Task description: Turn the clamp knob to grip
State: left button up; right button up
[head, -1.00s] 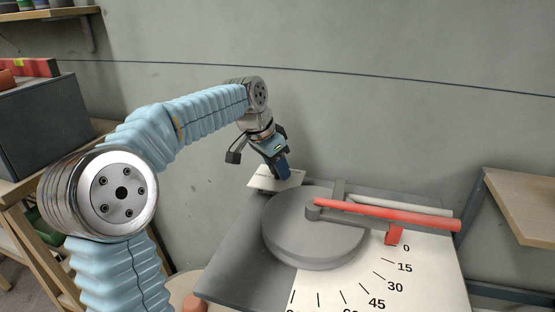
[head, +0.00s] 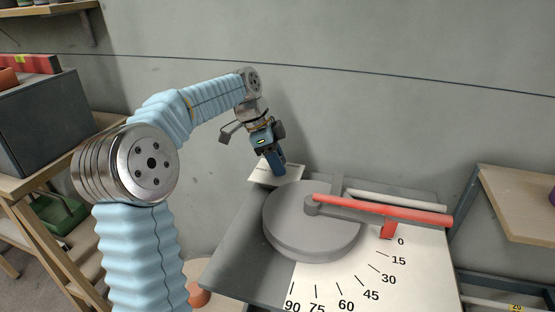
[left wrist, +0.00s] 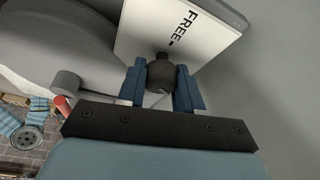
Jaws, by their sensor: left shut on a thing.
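My left gripper (head: 278,166) is at the back left corner of the bending table, over a small white label plate (head: 262,180). In the left wrist view its two blue fingers (left wrist: 161,92) are shut on a dark round clamp knob (left wrist: 161,75), one finger on each side. The label plate (left wrist: 150,30) behind the knob reads "FREE" with a mark beside it; the rest of its text is cut off or hidden. In the head view the fingers hide the knob. My right gripper is not in view.
The grey round former (head: 312,228) stands right of the gripper. A red-handled lever (head: 380,208) reaches right over it, near the 0 mark of the angle scale (head: 365,270). A pale conduit (head: 395,200) lies behind the lever. A wall (head: 350,100) is close behind.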

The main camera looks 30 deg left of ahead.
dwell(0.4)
pick_arm(q)
jog(key=o, duration=1)
jog(key=v, duration=1.3)
jog(key=shift+a+r, duration=0.15)
jog(key=shift+r, duration=0.2)
